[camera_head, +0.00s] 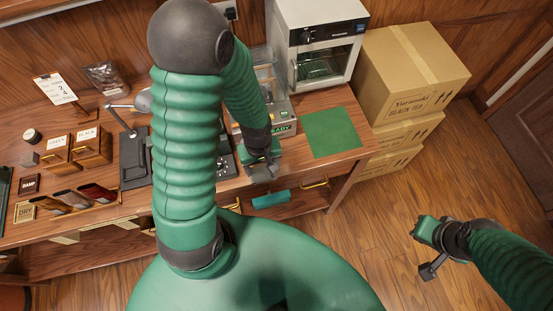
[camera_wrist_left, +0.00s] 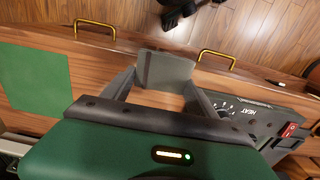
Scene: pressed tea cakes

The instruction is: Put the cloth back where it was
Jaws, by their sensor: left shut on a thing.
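My left gripper (camera_head: 262,172) is over the front part of the wooden table, in front of a machine with a lit green display. In the left wrist view its two fingers are shut on a small grey flat piece, which looks like the folded cloth (camera_wrist_left: 165,70). The cloth is held near the table's front edge; I cannot tell whether it touches the wood. My right gripper (camera_head: 430,262) is away to the right, over the floor; its jaw state is unclear.
A green mat (camera_head: 332,132) lies bare on the table at right. The machine (camera_wrist_left: 240,110) with a HEAT dial and red switch is beside the left gripper. A white oven (camera_head: 318,45) and stacked cartons (camera_head: 410,70) stand behind. A teal block (camera_head: 271,199) shows below the edge.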

